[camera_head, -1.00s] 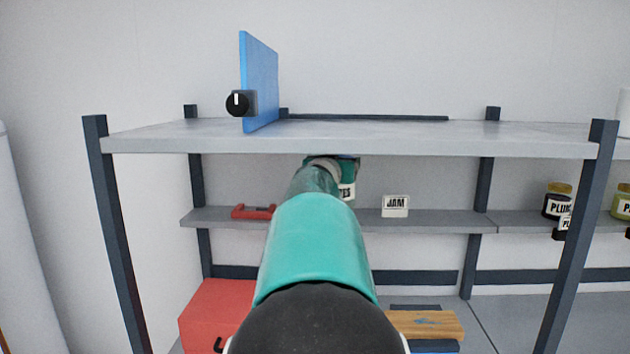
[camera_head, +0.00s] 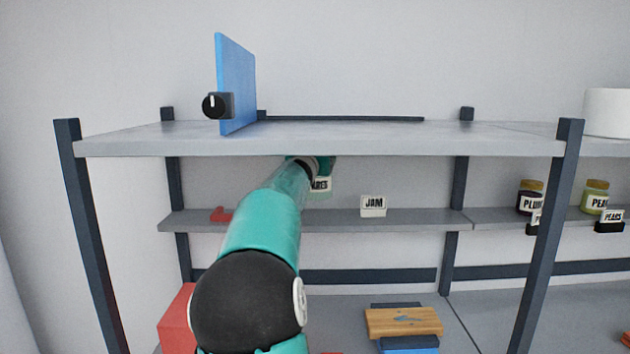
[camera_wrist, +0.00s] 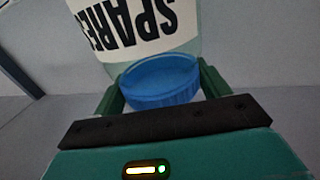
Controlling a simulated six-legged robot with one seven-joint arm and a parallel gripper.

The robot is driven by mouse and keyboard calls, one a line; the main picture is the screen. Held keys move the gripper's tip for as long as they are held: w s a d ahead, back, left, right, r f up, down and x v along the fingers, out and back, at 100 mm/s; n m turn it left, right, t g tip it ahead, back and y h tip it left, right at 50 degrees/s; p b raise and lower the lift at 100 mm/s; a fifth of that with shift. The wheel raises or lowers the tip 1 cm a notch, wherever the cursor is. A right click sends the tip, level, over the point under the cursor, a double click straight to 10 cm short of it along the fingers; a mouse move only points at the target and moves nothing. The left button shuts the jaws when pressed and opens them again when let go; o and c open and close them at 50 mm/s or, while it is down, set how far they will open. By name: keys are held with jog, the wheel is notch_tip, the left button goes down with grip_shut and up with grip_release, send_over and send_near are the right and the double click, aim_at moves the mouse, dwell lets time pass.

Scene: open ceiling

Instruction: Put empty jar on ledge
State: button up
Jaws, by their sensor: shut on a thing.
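The jar is clear glass with a blue lid (camera_wrist: 160,82) and a white label (camera_wrist: 135,22) reading "SPARES", upside down in the wrist view. In the head view the jar (camera_head: 320,188) is partly hidden by my arm, its label ending in "ARES". My gripper (camera_wrist: 162,90) is shut on the jar at its lid, one green finger on each side. The ledge (camera_head: 415,218) is the narrow grey shelf under the upper shelf, with a white "JAM" sign (camera_head: 373,206). The jar is in front of or over this ledge, left of the sign; contact cannot be told.
The upper shelf (camera_head: 330,145) lies close above my gripper and carries a blue panel (camera_head: 236,85). A red object (camera_head: 221,214) lies on the ledge at left. Plum (camera_head: 530,196) and pear (camera_head: 595,198) jars stand at right. Ledge around the sign is clear.

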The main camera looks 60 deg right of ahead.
jog(key=shift+w+d+f, duration=0.1)
jog(key=shift+f, duration=1.4)
jog(key=shift+w+d+f, duration=0.1)
jog(key=shift+f, duration=1.4)
jog(key=shift+f, duration=0.2)
jog(key=o, duration=1.5)
